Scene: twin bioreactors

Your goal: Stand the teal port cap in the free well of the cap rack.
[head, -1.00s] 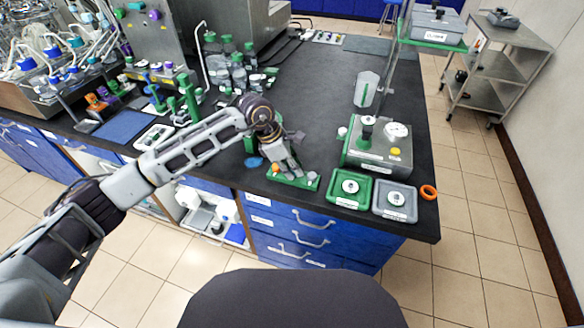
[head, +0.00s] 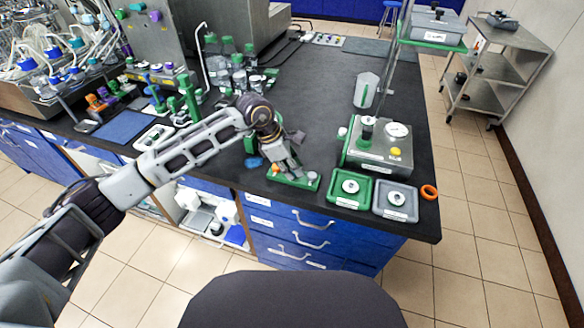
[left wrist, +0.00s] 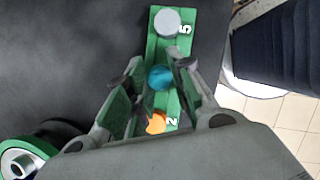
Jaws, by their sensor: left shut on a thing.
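The teal port cap (left wrist: 160,77) is between the fingers of my left gripper (left wrist: 160,73), which is shut on it. The cap is over the middle of the green cap rack (left wrist: 159,48); I cannot tell whether its foot is in the well. A grey cap (left wrist: 167,22) stands at the rack's end marked 5, and an orange cap (left wrist: 155,122) is near the mark 2. In the head view my left gripper (head: 289,168) is at the rack (head: 301,184), near the bench's front edge, and the teal cap is hidden. My right gripper is not in view.
A green square tray (head: 336,199) and a grey one (head: 396,214) lie right of the rack. Behind them is a metal box with a gauge (head: 384,152). An orange ring (head: 429,191) lies near the right edge. Bottles (head: 239,75) stand farther back; the bench middle is clear.

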